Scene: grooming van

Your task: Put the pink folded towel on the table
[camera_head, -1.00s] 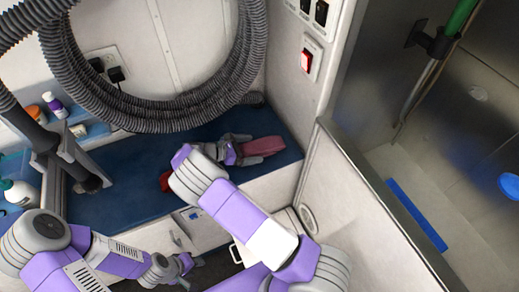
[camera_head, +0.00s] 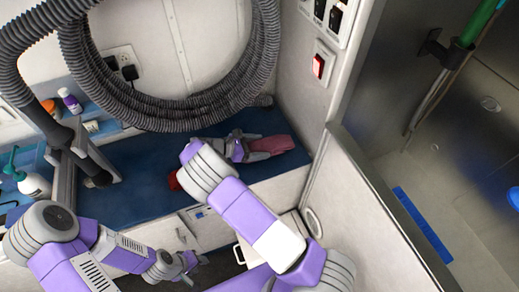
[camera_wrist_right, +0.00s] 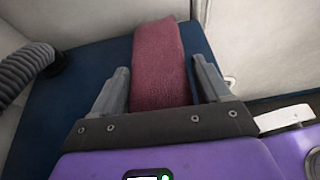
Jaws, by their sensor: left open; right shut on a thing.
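The pink folded towel (camera_head: 272,144) lies on the dark blue top (camera_head: 135,160) of the counter, near its right end by the white wall. My right gripper (camera_head: 255,148) is at the towel's near end, shut on it. The right wrist view shows the towel (camera_wrist_right: 158,50) between the two grey fingers of the right gripper (camera_wrist_right: 161,75), stretching away from me. The towel looks to be resting on the blue surface; a gap beneath it cannot be made out. My left gripper (camera_head: 186,268) is open and empty, low in front of the counter. No separate table can be made out.
A coiled grey hose (camera_head: 180,118) hangs above the counter. A red object (camera_head: 174,181) is partly hidden by my right arm. Bottles (camera_head: 33,184) stand at the left. A partition (camera_head: 370,205) separates a metal tub area on the right.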

